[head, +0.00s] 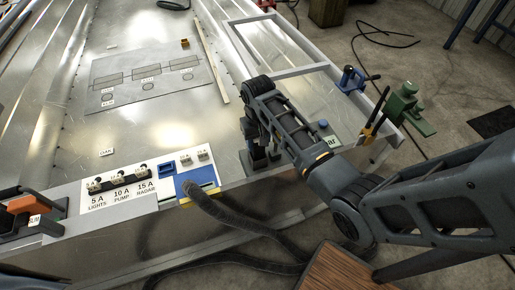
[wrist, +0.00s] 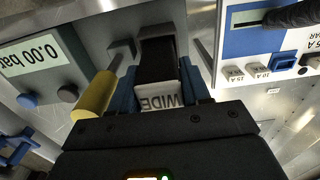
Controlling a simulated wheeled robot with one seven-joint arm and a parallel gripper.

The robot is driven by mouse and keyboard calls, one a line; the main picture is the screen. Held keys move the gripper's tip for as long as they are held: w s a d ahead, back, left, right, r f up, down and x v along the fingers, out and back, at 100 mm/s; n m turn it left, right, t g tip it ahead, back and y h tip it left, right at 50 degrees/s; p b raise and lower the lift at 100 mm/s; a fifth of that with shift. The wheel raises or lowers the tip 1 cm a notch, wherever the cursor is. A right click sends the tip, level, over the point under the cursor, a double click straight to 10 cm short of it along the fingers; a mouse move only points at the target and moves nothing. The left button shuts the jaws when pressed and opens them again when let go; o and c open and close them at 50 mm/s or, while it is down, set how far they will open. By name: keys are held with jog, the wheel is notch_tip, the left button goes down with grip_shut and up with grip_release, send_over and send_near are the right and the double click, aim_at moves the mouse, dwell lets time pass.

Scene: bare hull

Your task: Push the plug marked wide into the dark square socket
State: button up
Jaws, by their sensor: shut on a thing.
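The white plug marked WIDE (wrist: 158,97) sits between the blue fingers of my gripper (wrist: 160,84) in the wrist view, and the fingers are shut on it. A dark squarish block (wrist: 158,55) lies directly beyond the plug; I cannot tell whether it is the dark socket or part of the plug, nor whether the plug has entered anything. In the head view my gripper (head: 259,158) points down at the near edge of the metal hull, and it hides the plug there.
A grey box reading 0.00 bar (wrist: 38,55) and a yellow cylinder (wrist: 96,94) are close on the left in the wrist view. A breaker panel (head: 130,185) with a blue section (head: 197,180) stands left of my gripper. Clamps (head: 405,104) sit to the right.

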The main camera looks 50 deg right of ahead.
aim_at(258, 149)
jog(key=shift+f, duration=1.95)
jog(key=shift+f, duration=0.1)
jog(key=o, duration=1.2)
